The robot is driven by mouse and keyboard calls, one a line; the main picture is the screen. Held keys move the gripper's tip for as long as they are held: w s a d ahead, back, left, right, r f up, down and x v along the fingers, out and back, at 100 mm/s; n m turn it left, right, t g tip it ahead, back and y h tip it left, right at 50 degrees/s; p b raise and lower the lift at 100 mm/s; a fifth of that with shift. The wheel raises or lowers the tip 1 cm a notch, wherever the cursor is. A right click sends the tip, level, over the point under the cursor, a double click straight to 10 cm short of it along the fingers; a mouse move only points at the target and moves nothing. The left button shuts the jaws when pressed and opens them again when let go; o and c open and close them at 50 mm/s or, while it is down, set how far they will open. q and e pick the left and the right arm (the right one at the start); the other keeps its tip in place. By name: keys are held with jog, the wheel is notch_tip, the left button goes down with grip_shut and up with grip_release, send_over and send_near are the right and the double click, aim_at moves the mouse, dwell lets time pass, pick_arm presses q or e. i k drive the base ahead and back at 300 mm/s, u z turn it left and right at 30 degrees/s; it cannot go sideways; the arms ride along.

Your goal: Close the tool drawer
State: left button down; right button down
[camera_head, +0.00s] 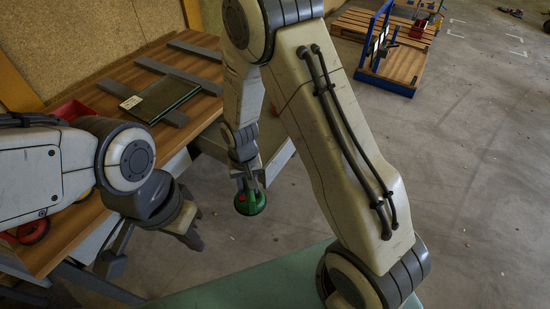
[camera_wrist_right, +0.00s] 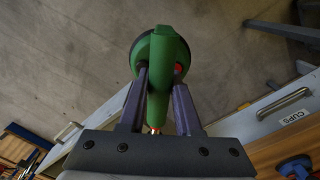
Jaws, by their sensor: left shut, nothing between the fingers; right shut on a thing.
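In the right wrist view, a grey drawer front with a metal handle (camera_wrist_right: 67,131) runs along the left, with tools (camera_wrist_right: 28,162) behind it; this looks like the tool drawer, standing open. In the head view, a grey drawer (camera_head: 278,150) juts from the bench behind my right forearm, partly hidden. My right gripper (camera_head: 247,182) is shut on a green tool (camera_head: 250,202) with a red button, held in the air beside the bench. The tool also shows in the wrist view (camera_wrist_right: 160,55). My left gripper (camera_head: 194,236) is shut and empty, near the bench's front edge.
A second front (camera_wrist_right: 262,118), labelled CUPS, has a handle. The wooden bench (camera_head: 115,92) carries dark strips and a glass pane (camera_head: 161,98); a red bin (camera_head: 70,110) stands left. A blue-framed cart (camera_head: 388,75) and pallet stand far back.

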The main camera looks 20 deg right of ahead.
aim_at(276, 147)
jog(key=z, duration=2.2)
jog(key=k, duration=1)
jog(key=u, duration=1.1)
jog(key=i, duration=1.65)
